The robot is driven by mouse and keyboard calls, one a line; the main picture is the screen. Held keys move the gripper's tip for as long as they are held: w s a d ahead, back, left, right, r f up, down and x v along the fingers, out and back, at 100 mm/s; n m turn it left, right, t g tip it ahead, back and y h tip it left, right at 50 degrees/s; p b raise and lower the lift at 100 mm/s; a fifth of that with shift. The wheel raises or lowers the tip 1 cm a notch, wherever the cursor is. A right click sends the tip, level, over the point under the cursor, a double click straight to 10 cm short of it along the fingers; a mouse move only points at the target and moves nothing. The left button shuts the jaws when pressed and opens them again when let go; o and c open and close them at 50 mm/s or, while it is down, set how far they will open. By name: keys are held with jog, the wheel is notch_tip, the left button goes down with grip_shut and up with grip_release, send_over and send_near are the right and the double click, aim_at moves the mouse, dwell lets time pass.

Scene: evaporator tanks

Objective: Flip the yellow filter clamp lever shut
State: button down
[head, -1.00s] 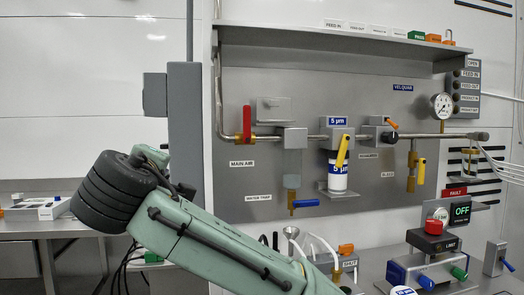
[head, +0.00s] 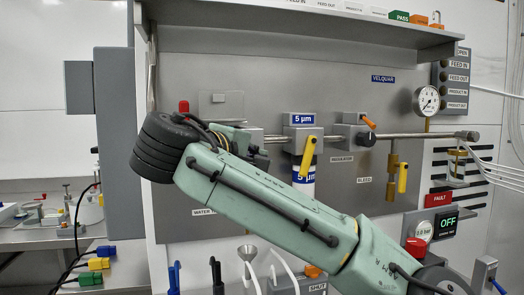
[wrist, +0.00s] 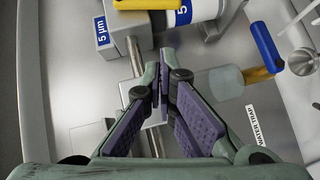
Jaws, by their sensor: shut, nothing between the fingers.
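The yellow filter clamp lever (head: 307,157) hangs at a slant in front of the filter, under the filter's grey head (head: 303,138). In the wrist view a bit of yellow lever (wrist: 146,4) shows at the top edge, beside the white and blue filter bowl (wrist: 203,10). My gripper (wrist: 162,66) is shut and empty, with its purple-padded fingers together. It is apart from the lever, over the pipe and panel between the filter and the water trap (wrist: 222,82). In the head view my arm and wrist hide the fingers.
Another yellow lever (head: 403,178) hangs on the bleed valve to the right. The water trap's blue handle (wrist: 267,46) and a metal funnel (wrist: 301,62) are right of my fingers in the wrist view. A shelf (head: 300,28) overhangs the panel.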

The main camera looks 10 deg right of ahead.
aim_at(308, 156)
jog(key=w+d+f+p, duration=0.2)
jog(key=w+d, duration=0.3)
jog(key=d, duration=0.3)
jog(key=shift+d+f+p, duration=0.15)
jog(key=shift+d+p, duration=0.15)
jog(key=shift+p, duration=0.55)
jog(key=shift+w, duration=0.1)
